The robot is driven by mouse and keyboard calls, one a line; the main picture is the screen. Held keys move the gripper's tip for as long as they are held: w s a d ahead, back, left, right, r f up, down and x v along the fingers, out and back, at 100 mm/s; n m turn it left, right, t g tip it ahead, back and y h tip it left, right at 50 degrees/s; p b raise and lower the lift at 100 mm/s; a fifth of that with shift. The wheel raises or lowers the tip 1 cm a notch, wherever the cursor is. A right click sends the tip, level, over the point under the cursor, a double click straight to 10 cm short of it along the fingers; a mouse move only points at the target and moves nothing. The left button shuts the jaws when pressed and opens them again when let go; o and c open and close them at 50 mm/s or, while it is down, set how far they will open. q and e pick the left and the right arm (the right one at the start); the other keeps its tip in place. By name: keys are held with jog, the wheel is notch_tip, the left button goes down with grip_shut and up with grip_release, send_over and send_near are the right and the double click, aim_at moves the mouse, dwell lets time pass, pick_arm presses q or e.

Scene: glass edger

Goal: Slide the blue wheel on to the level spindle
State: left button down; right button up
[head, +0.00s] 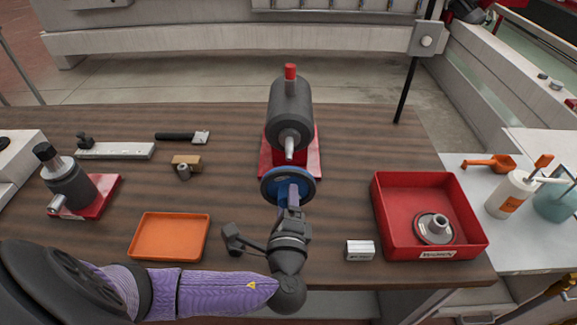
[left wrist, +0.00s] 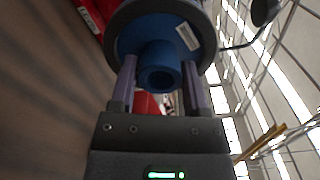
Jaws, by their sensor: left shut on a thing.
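The blue wheel (head: 281,188), with a dark grey rim, is held upright in front of the level spindle (head: 290,152). The spindle juts toward me from a dark grey motor (head: 289,105) on a red base. My left gripper (head: 291,195) is shut on the wheel's blue hub; in the left wrist view the two fingers (left wrist: 160,85) stand either side of the hub of the blue wheel (left wrist: 187,40). In the head view the wheel sits just below the spindle tip, seemingly apart from it. The wheel's far side is hidden. My right gripper is not in view.
A red tray (head: 382,218) at right holds a grey flanged wheel (head: 434,229). At left are an orange tray (head: 168,236), a second motor (head: 68,182) with a tilted spindle, and small tools.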

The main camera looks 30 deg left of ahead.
aim_at(289, 160)
pick_arm(q)
jog(key=shift+w+a+r, duration=0.1)
jog(key=shift+w, duration=0.15)
jog(key=shift+s+r, duration=0.1)
jog(key=shift+s, duration=0.15)
jog(key=b+x, duration=0.1)
jog(key=x, duration=0.3)
jog(key=shift+w, duration=0.3)
jog(key=shift+w+a, duration=0.35)
jog(key=shift+w, duration=0.2)
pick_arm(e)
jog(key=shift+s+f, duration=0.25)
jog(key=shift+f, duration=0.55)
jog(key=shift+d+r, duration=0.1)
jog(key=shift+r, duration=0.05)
pick_arm(q)
jog(key=shift+b+x, duration=1.8)
jog(key=shift+x, duration=1.95)
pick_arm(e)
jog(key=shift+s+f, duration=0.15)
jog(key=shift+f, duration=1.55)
